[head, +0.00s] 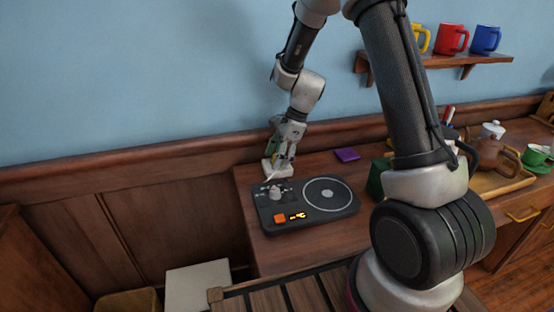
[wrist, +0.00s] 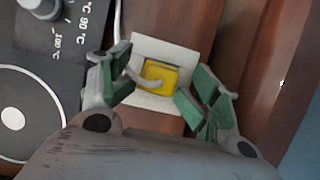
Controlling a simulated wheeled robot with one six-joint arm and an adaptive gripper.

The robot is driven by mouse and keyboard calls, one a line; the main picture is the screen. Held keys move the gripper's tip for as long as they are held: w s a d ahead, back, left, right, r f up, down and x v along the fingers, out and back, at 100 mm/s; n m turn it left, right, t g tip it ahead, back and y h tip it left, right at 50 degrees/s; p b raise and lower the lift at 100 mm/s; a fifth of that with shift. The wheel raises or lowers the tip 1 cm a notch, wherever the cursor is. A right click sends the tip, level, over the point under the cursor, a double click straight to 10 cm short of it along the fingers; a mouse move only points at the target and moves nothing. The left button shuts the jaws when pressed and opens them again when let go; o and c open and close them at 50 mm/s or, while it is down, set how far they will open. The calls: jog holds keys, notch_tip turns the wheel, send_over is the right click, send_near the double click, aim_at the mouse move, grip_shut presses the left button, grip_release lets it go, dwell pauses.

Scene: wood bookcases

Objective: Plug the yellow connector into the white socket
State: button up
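The yellow connector (wrist: 158,77) sits at the middle of the white socket (wrist: 178,50) in the wrist view. I cannot tell how deep it sits. In the head view the socket (head: 272,168) stands on the counter at the wall, behind the black hot plate, and the connector is mostly hidden by my gripper. My gripper (wrist: 162,92) has its green-padded fingers spread, one on each side of the connector, with gaps between. It also shows in the head view (head: 282,157), pointing down over the socket.
The black hot plate (head: 345,211) with a dial and an orange button lies in front of the socket. A purple block (head: 347,154) lies to the right. A brown teapot (head: 490,158) stands on a tray farther right. Mugs, including a red one (head: 451,39), stand on a wall shelf.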

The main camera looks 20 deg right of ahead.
jog(key=v, duration=1.1)
jog(key=s+d+r+n+t+h, duration=0.1)
jog(key=s+d+r+n, duration=0.2)
jog(key=s+n, duration=0.3)
jog(key=s+d+r+n+t+h, duration=0.2)
jog(key=s+d+r+n, duration=0.2)
jog(key=s, duration=0.9)
jog(key=s+d+r+n+t+h, duration=0.1)
jog(key=s+d+r+n, duration=0.2)
jog(key=s+r+n, duration=0.4)
jog(key=s+n, duration=0.1)
jog(key=s, duration=0.2)
jog(key=shift+d, duration=0.2)
jog(key=shift+c, duration=0.3)
